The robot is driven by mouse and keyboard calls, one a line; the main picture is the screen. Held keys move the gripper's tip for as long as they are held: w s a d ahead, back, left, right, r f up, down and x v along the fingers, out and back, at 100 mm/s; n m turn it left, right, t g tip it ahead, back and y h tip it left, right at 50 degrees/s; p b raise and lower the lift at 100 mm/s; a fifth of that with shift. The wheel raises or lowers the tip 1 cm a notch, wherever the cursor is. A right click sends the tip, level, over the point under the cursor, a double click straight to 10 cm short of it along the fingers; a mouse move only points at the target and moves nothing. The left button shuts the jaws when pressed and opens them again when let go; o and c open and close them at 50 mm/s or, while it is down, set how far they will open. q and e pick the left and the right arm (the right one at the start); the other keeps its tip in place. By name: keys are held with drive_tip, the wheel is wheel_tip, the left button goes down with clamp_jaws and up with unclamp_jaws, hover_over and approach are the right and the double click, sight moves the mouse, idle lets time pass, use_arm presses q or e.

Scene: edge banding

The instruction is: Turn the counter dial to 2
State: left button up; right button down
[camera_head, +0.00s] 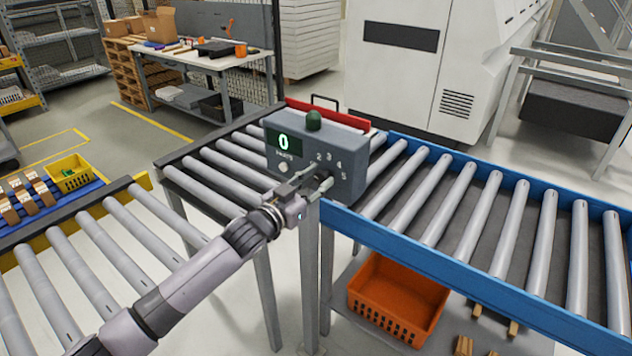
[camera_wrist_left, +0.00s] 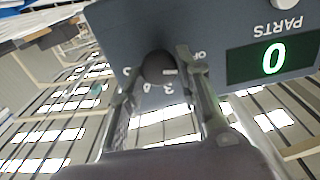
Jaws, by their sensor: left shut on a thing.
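The grey counter box (camera_head: 346,178) stands on a post between the roller conveyors. Its green display (camera_head: 284,142) reads 0, also in the left wrist view (camera_wrist_left: 273,59). The dark dial (camera_head: 324,179) is low on its front, with the numbers 2, 3, 4 and 5 visible around it. My left gripper (camera_head: 309,187) is at the dial, its fingers on either side and shut on it. The dial (camera_wrist_left: 158,68) shows between the fingers in the left wrist view. My right gripper is out of view.
A green dome (camera_head: 313,121) tops the box, and a pale round button (camera_head: 283,168) sits below the display. A blue-sided roller conveyor (camera_head: 480,185) runs right, with an orange crate (camera_head: 398,298) beneath. Another roller conveyor (camera_head: 100,240) lies left, under my arm.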

use_arm(q)
drive_tip(key=m, duration=0.4)
drive_tip(key=shift+d+m, duration=0.1)
drive_tip(key=shift+m, duration=1.5)
drive_tip(key=o, duration=1.1)
